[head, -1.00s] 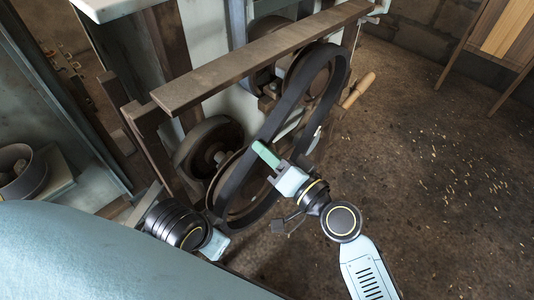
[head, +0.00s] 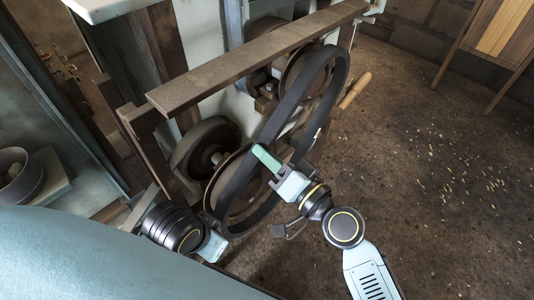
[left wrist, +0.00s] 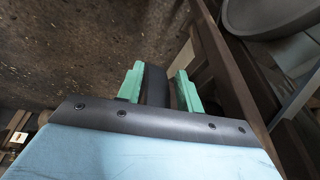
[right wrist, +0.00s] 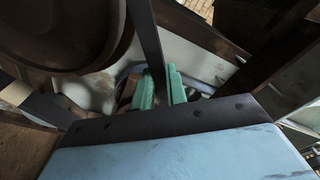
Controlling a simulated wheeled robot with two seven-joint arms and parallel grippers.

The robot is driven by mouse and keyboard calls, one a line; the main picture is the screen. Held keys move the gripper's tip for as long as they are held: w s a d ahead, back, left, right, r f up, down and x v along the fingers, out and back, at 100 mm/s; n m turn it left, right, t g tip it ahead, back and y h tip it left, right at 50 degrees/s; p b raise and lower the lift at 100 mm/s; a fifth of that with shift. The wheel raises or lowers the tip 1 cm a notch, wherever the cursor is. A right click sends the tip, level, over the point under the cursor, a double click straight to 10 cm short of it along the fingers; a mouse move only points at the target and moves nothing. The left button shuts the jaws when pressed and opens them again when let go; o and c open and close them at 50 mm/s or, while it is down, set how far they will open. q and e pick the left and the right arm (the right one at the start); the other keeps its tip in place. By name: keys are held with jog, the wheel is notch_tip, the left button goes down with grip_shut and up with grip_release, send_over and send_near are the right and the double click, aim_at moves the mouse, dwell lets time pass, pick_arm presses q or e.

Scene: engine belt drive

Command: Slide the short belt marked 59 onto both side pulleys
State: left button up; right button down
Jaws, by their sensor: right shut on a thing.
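The black belt (head: 281,113) is a long tilted loop in front of the side pulleys; its marking is not readable. The upper pulley (head: 293,72) and lower pulley (head: 226,178) show behind and through the loop. I cannot tell whether the belt sits in either groove. My right gripper (head: 267,158) is shut on the belt at mid-length; the right wrist view shows the belt (right wrist: 148,40) between its green fingers (right wrist: 161,88). My left gripper (left wrist: 159,88) has its fingers apart around the belt's lower end (left wrist: 155,85), with a slight gap; its fingers are hidden in the head view.
A brown metal beam (head: 245,60) runs above the pulleys. A wooden handle (head: 355,90) sticks out at the right of the upper pulley. Another wheel (head: 203,145) sits behind the lower pulley. The floor (head: 440,160) at right is open.

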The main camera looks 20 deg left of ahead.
jog(key=shift+a, duration=0.15)
dwell(0.4)
jog(key=shift+w+a, duration=0.2)
jog(key=shift+a, duration=0.25)
jog(key=shift+a+b, duration=0.1)
jog(key=shift+b, duration=0.2)
jog(key=shift+w+a, duration=0.2)
jog(key=shift+a, duration=0.3)
jog(key=shift+s+d, duration=0.1)
jog(key=shift+d, duration=0.05)
jog(key=shift+s+d, duration=0.1)
jog(key=shift+d, duration=0.35)
